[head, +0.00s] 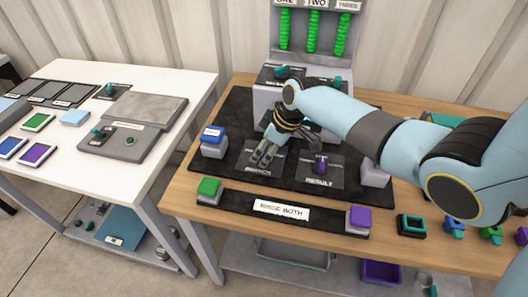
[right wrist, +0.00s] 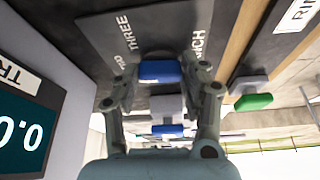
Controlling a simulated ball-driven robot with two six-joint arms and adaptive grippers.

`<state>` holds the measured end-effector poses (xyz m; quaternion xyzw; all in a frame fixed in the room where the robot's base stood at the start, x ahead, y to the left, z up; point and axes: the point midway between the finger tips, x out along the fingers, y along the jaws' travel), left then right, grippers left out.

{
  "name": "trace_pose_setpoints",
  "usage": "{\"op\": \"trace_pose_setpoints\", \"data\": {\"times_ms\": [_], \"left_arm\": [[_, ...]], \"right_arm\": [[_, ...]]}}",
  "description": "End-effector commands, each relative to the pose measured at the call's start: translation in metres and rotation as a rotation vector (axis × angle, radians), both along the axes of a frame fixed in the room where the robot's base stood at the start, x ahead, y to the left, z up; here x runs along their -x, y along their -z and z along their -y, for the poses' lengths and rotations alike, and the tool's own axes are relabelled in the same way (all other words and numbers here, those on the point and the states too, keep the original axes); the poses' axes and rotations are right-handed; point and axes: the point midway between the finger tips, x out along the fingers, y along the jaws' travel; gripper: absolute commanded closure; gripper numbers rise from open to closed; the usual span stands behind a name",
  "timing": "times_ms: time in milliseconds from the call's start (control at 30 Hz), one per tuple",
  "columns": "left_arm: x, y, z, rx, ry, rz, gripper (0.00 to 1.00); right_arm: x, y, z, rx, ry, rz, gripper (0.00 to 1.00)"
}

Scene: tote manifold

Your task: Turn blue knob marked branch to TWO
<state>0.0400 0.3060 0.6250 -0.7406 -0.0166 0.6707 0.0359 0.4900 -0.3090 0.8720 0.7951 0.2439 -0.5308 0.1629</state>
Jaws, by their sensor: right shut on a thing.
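My right gripper (head: 264,155) reaches down onto the dark plate marked BRANCH (head: 250,168) on the wooden table. In the right wrist view, the gripper (right wrist: 160,80) has its fingers on both sides of the blue knob (right wrist: 160,72) and is shut on it. The gripper hides the knob in the head view. The word THREE and part of BRANCH show on the plate in the right wrist view; another short label is partly covered. I cannot tell which mark the knob points to. My left gripper is not in view.
A purple knob (head: 321,164) stands on the RESULT plate to the right. A blue-topped block (head: 213,136) stands left of the gripper; green (head: 208,187) and purple (head: 359,216) buttons flank the front label. Behind rises a grey panel with green columns (head: 313,31).

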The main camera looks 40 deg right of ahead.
Motion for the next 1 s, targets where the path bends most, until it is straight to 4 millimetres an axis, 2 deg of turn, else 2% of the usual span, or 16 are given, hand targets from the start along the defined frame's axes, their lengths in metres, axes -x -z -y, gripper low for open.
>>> {"op": "trace_pose_setpoints", "data": {"times_ms": [300,767,800,967,1000], "left_arm": [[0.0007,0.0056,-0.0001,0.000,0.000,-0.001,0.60],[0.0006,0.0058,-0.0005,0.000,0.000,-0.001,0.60],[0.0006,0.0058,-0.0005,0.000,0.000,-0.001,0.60],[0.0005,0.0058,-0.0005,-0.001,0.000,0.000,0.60],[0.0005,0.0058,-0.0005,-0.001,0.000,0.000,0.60]], "right_arm": [[-0.0012,0.0000,0.0004,0.000,-0.098,0.001,0.88],[-0.0010,-0.0003,0.0003,0.000,-0.112,0.001,0.89],[-0.0010,-0.0003,0.0003,0.000,-0.111,0.001,0.55],[-0.0009,-0.0002,0.0003,0.001,-0.111,0.000,0.34],[-0.0008,-0.0002,0.0003,0.001,-0.111,0.000,0.33]]}}
